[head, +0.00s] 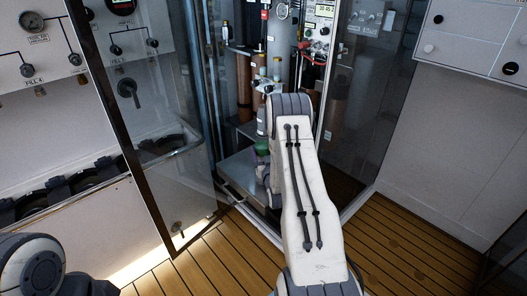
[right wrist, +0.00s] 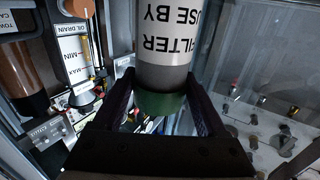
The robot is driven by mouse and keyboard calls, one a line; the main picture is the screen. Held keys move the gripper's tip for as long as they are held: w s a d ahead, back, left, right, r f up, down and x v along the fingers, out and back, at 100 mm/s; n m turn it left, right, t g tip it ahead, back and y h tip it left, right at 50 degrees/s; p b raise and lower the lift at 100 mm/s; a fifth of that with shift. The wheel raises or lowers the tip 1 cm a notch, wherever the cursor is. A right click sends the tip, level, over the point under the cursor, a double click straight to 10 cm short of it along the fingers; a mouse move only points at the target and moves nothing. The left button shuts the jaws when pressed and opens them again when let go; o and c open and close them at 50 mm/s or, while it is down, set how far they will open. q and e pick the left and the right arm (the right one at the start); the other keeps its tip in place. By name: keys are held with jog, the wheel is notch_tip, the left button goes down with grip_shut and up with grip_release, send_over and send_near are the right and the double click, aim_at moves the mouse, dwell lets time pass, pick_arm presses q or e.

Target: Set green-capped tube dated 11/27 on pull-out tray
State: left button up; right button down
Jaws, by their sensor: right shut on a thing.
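My right gripper (right wrist: 163,85) is shut on a tube (right wrist: 167,42) in the right wrist view. The tube is pale with a grey band, a green cap (right wrist: 163,103) and a label with upside-down "FILTER" and "USE BY". No date shows. In the head view, my right arm reaches into the open cabinet and hides most of the gripper; a bit of the green cap (head: 262,147) shows left of the arm. The grey metal pull-out tray (head: 236,172) is low in the cabinet, left of and below the cap. Whether the tube touches it cannot be told. My left gripper is out of view.
A glass door (head: 150,110) with a dark frame stands open at left. Copper-coloured cylinders (head: 244,88), hoses and gauges fill the cabinet behind my arm. A glass pane (head: 350,110) bounds the right side. The slatted wooden floor (head: 400,250) in front is clear.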

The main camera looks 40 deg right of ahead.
grip_release()
